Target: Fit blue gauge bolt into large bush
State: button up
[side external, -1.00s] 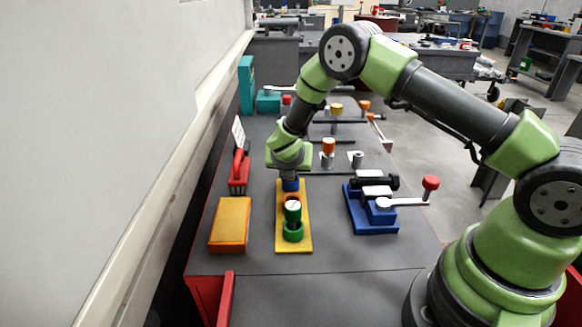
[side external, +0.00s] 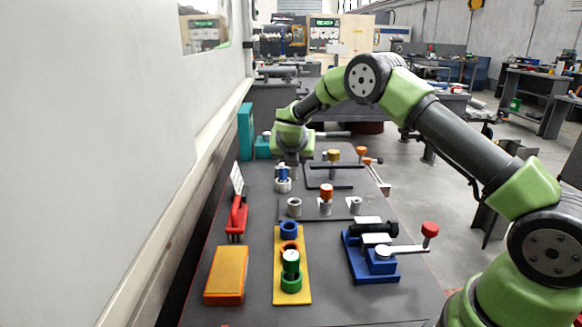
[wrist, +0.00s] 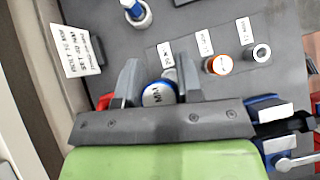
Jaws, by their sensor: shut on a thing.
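My gripper (wrist: 156,78) is shut on the blue gauge bolt (wrist: 158,93), whose white, lettered face and blue rim show between the fingers in the wrist view. In the side view my gripper (side external: 291,172) is raised above the table; the bolt in it is hard to make out there. The large bush (side external: 294,207), a grey ring, stands below it in the side view, apart from the gripper. In the wrist view this bush is hidden. The blue ring (side external: 289,229) on the yellow plate (side external: 303,288) looks empty.
A blue piece in a pale collar (side external: 283,184) stands just behind the large bush. An orange-topped bolt (side external: 326,191) and a smaller grey bush (side external: 355,205) stand to the right. A red holder (side external: 237,219) stands left; a blue clamp (side external: 372,265) stands front right.

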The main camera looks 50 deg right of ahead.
jog(key=shift+w+d, duration=0.15)
jog(key=shift+d, duration=0.15)
send_over(295, 199)
jog(key=shift+f, duration=2.85)
jog(key=shift+f, duration=1.1)
jog(key=shift+f, duration=0.3)
jog(key=shift+f, duration=0.85)
jog(key=o, duration=1.1)
